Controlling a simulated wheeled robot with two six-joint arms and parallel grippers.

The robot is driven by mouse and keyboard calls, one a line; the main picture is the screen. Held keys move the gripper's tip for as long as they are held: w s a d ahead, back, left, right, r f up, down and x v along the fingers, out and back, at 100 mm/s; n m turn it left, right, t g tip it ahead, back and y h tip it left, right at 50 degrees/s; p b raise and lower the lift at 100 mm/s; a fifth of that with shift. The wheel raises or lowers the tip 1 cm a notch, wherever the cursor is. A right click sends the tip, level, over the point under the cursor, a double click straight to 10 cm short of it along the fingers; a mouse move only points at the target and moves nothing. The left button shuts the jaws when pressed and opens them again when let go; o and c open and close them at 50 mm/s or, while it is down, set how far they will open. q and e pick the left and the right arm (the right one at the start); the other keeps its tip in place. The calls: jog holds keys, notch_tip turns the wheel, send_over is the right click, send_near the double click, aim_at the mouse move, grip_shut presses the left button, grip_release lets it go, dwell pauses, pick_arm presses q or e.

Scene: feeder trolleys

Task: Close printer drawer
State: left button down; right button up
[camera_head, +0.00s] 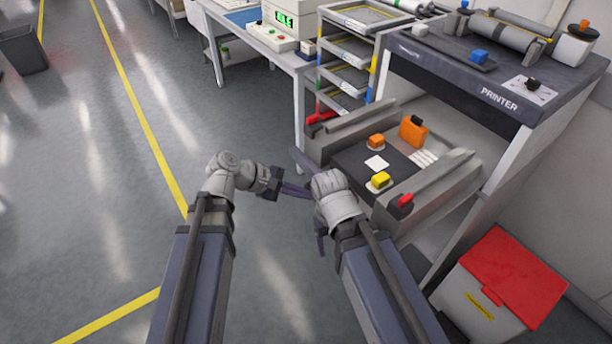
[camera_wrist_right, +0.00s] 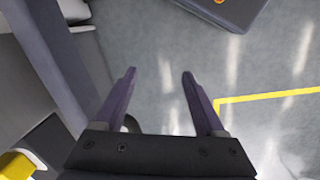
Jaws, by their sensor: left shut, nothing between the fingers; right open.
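The printer (camera_head: 487,75) stands at the right in the head view. Its grey drawer (camera_head: 440,190) is pulled out below the top, towards me. The drawer has a dark bed (camera_head: 348,163) and a red piece on each front corner, one at the near right (camera_head: 404,202) and one at the far left (camera_head: 319,118). My left gripper (camera_head: 298,190) is shut and empty, in front of the drawer's left part. My right gripper (camera_head: 309,204) is open and empty beside it, close to the drawer front; its spread fingers also show in the right wrist view (camera_wrist_right: 158,76). Contact with the drawer cannot be told.
On the drawer bed lie an orange block (camera_head: 376,141), a yellow block (camera_head: 380,179) and a white card (camera_head: 376,163). A red-lidded bin (camera_head: 505,275) stands at the right below the printer. A rack (camera_head: 345,75) and a white table (camera_head: 235,35) stand behind.

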aim_at(316, 156)
pick_arm(q)
jog(key=w+a+f+n+t+h+b, duration=0.1)
jog(key=w+a+n+t+h+b, duration=0.1)
jog(key=b, duration=0.6)
jog(key=w+a+f+n+t+h+b, duration=0.2)
jog(key=w+a+n+t+b, duration=0.3)
jog(key=n, duration=0.6)
jog(key=a+t+b, duration=0.1)
jog(key=a+b, duration=0.1)
jog(key=a, duration=0.1)
jog(key=shift+w+a+f+h+b, duration=0.15)
jog(key=shift+w+f+h+b, duration=0.05)
jog(key=shift+w+h+b, duration=0.15)
jog(key=x, duration=1.3)
jog(key=shift+w+d+f, duration=0.1)
jog(key=shift+w+d, duration=0.1)
jog(key=shift+d, duration=0.15)
